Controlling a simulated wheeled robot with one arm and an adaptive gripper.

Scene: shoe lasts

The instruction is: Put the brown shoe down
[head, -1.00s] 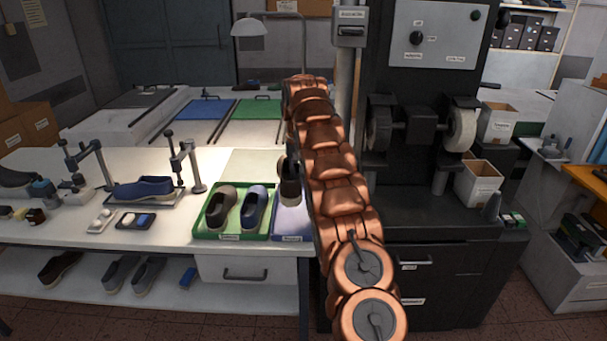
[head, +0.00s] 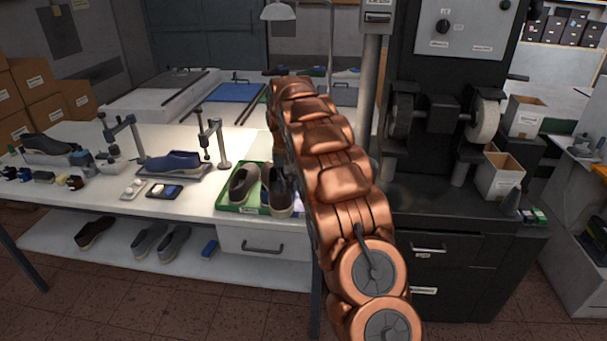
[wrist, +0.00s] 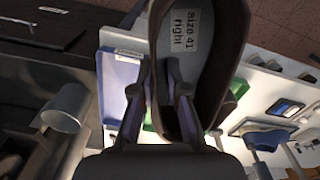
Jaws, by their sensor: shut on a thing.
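My gripper (wrist: 158,95) is shut on the brown shoe (wrist: 226,70), seen from above in the wrist view with a "size 41 right" label inside. In the head view the held shoe (head: 281,196) hangs by the right part of the green tray (head: 228,207), in front of the blue shoe there. Its height above the tray is hard to tell. A grey-brown shoe (head: 244,184) sits in the tray's left part. The blue tray (wrist: 118,80) beside it looks empty in the wrist view. My arm hides most of the blue tray and gripper in the head view.
A blue shoe (head: 174,161) stands on a plate by a metal stand (head: 222,140), left of the trays. A dark grinding machine (head: 445,125) stands to the right. Several shoes (head: 150,240) lie on the lower shelf.

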